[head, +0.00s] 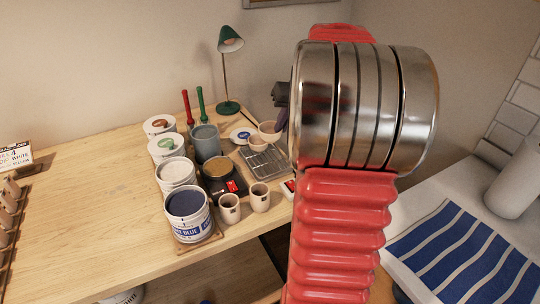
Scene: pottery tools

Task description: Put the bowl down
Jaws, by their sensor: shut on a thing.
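A small pinkish bowl (268,132) shows just left of my arm, over or beside the wire rack. A dark part of my gripper (280,123) shows at its right, and the rest is hidden behind my large red and metal arm. My gripper is shut on the bowl, though the contact is small and partly hidden. Another small pale vessel (255,143) is close to it at the rack. I cannot tell how much space is under the bowl. The wire rack (271,164) lies on the wooden table (95,205).
Several paint tins, including a blue one (187,214), stand left of the rack. Two small cups (230,208) stand in front of a black scale (222,183). A green lamp (230,75) stands behind. A striped cloth (465,255) lies at right.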

